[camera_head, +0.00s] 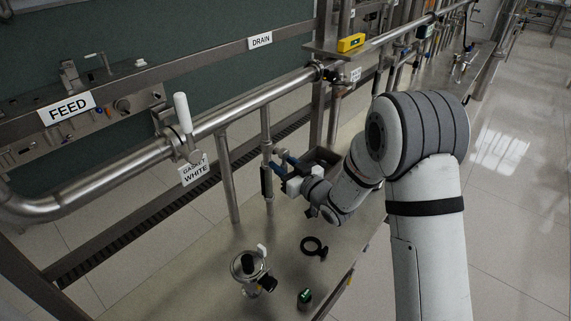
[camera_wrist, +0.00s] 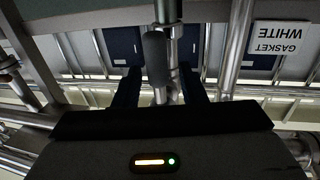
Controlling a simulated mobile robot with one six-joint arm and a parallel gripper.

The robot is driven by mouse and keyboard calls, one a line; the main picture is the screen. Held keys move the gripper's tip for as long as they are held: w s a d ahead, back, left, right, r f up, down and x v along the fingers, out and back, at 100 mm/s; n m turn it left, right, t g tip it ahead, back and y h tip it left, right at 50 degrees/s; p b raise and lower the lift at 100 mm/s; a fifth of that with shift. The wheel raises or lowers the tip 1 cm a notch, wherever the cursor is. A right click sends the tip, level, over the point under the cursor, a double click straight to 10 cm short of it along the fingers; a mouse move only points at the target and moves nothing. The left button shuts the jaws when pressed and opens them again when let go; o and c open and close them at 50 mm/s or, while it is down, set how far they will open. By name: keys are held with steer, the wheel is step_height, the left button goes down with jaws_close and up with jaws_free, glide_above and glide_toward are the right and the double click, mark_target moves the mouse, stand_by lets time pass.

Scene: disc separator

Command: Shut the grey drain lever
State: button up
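The grey drain lever appears to be the dark grey handle (camera_head: 266,181) beside a thin vertical pipe below the main rail. In the wrist view a dark grey handle (camera_wrist: 155,56) stands between my two finger pads. In the wrist view my gripper (camera_wrist: 160,50) is open, with one pad on each side of the handle. A narrow gap shows on the right; whether the left pad touches is unclear. The lever's pivot is partly hidden.
A white-handled lever (camera_head: 183,112) with a "GASKET WHITE" tag (camera_head: 195,170) sits on the main pipe to the left. A "DRAIN" sign (camera_head: 260,40) is above. A steel fitting (camera_head: 249,268), black clamp ring (camera_head: 314,246) and green-topped part (camera_head: 304,297) lie on the bench below.

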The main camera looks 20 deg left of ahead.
steer(key=shift+c, duration=0.5)
jaws_close()
steer(key=shift+d, duration=0.1)
steer(key=shift+f+b, duration=0.15)
steer(key=shift+b, duration=0.2)
